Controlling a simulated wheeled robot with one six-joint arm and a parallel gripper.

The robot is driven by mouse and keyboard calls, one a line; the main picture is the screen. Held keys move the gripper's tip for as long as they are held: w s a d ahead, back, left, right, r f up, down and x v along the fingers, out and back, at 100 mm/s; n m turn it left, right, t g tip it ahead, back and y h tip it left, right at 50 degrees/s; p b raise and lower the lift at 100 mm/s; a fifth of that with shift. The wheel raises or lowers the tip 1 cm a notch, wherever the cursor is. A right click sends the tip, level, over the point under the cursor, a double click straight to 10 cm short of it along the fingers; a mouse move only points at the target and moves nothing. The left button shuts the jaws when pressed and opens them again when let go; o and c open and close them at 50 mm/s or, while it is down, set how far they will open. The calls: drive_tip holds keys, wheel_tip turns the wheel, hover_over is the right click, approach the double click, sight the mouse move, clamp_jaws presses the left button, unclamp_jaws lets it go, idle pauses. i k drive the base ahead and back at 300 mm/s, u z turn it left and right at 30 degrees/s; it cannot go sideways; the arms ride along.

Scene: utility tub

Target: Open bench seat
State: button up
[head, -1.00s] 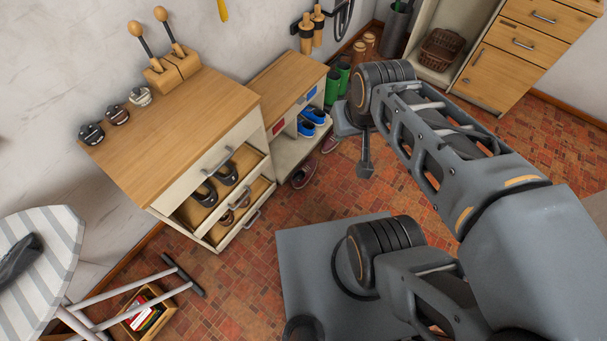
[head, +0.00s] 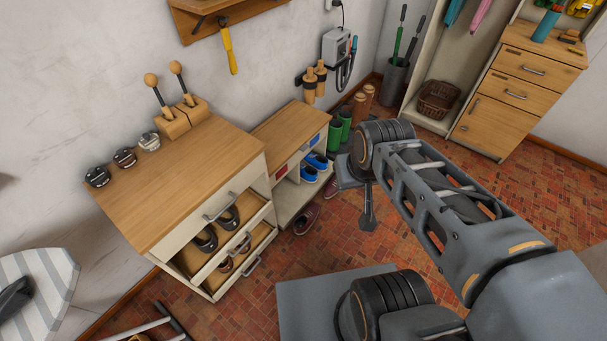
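The low bench (head: 288,128) stands against the wall, right of the larger cabinet. Its wooden seat top looks flat and closed. Red and blue patches mark its front, and blue shoes (head: 313,166) sit in the open space below. My arm reaches in from the lower right, and its dark wrist end is just right of the bench, apart from it in the picture. A small grey part, seemingly my gripper (head: 367,213), hangs below that end over the floor. Its fingers are too small and edge-on to tell whether they are open.
The wooden-topped cabinet (head: 180,185) left of the bench has shoe drawers standing open toward the floor. Dark red shoes (head: 306,218) lie on the tiles before the bench. Green boots (head: 340,130) stand at its right end. An ironing board (head: 55,275) is at lower left.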

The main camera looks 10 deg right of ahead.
sight(290, 132)
drive_tip(key=u, duration=0.05)
drive_tip(key=i, duration=1.15)
drive_tip(key=z, duration=0.5)
